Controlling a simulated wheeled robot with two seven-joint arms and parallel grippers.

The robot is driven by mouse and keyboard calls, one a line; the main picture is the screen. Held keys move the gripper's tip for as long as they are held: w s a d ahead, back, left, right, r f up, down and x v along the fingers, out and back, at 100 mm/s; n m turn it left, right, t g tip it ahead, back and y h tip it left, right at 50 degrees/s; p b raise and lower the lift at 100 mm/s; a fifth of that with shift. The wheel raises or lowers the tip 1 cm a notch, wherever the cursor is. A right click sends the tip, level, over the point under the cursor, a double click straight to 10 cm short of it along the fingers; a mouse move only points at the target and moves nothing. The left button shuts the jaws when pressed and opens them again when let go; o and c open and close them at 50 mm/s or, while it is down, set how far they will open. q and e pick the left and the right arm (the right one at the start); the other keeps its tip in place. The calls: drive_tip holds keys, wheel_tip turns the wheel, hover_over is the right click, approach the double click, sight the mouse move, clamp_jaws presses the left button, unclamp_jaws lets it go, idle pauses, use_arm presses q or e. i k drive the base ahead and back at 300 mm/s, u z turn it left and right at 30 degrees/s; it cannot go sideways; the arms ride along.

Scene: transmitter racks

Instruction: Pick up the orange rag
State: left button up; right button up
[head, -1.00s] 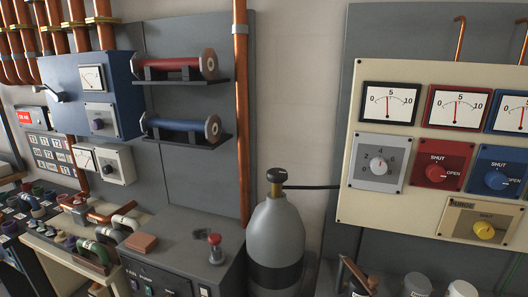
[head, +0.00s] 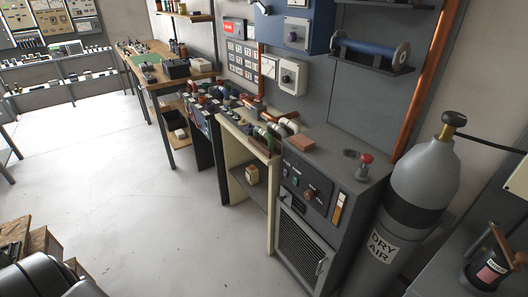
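I cannot make out an orange rag for certain. A small flat brownish-orange block (head: 301,143) lies on top of the grey cabinet (head: 335,150); I cannot tell whether it is cloth. Neither of my grippers is in view.
A grey gas cylinder (head: 424,175) labelled DRY AIR stands right of the cabinet. A cream bench (head: 236,135) with pipe fittings adjoins it on the left. A wooden workbench (head: 150,75) stands farther back. Wooden crates (head: 30,240) are at lower left. The pale floor (head: 130,180) between is clear.

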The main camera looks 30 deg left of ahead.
sight(301, 142)
drive_tip(key=u, duration=0.35)
drive_tip(key=k, duration=0.85)
drive_tip(key=u, duration=1.05)
drive_tip(key=i, duration=1.8)
drive_tip(key=z, duration=0.4)
